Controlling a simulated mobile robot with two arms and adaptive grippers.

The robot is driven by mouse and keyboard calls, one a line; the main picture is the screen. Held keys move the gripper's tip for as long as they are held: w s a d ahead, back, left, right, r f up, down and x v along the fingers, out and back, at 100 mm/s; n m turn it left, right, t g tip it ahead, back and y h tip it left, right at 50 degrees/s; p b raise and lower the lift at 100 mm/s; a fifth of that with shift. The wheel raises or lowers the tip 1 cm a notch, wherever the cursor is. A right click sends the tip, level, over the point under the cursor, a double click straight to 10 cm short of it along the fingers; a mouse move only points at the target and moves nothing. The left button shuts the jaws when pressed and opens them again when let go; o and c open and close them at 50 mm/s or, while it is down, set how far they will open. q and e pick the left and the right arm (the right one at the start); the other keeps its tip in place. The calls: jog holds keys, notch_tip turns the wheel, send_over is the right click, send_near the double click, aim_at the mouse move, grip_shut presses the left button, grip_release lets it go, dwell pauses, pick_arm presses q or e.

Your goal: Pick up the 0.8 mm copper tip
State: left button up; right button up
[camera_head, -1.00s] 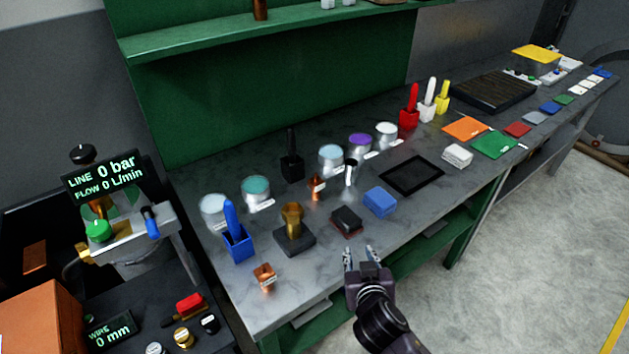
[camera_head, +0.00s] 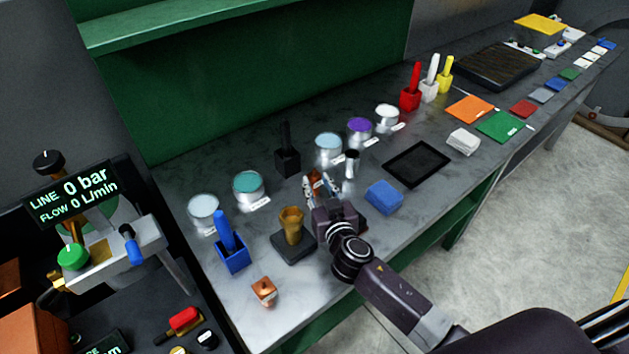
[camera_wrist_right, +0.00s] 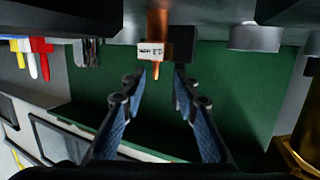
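A copper tip (camera_head: 314,176) with a small white label stands on the bench among the cans, partly hidden by my right gripper (camera_head: 321,187). In the right wrist view the tip (camera_wrist_right: 158,22) is straight ahead, with its narrow end between the two open fingertips (camera_wrist_right: 160,74). The fingers are apart on either side of it, and I see no contact. The label's print is too small to read surely. A second copper piece (camera_head: 264,291), block-like, sits at the bench's near left. My left gripper is not in view.
A brass piece on a black base (camera_head: 292,248) stands left of my right gripper, a blue block (camera_head: 384,196) to its right. Cans, a black holder (camera_head: 287,160) and a small metal cylinder (camera_head: 352,163) stand close behind. A dark tray (camera_head: 416,164) lies farther right.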

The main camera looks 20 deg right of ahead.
aim_at(315, 172)
jog(key=w, duration=0.3)
jog(key=shift+d, duration=0.35)
jog(key=shift+w+d+f, duration=0.1)
jog(key=shift+w+f, duration=0.25)
jog(key=shift+w, duration=0.85)
jog(key=c, duration=0.8)
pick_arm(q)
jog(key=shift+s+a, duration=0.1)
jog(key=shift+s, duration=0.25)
pick_arm(e)
grip_shut()
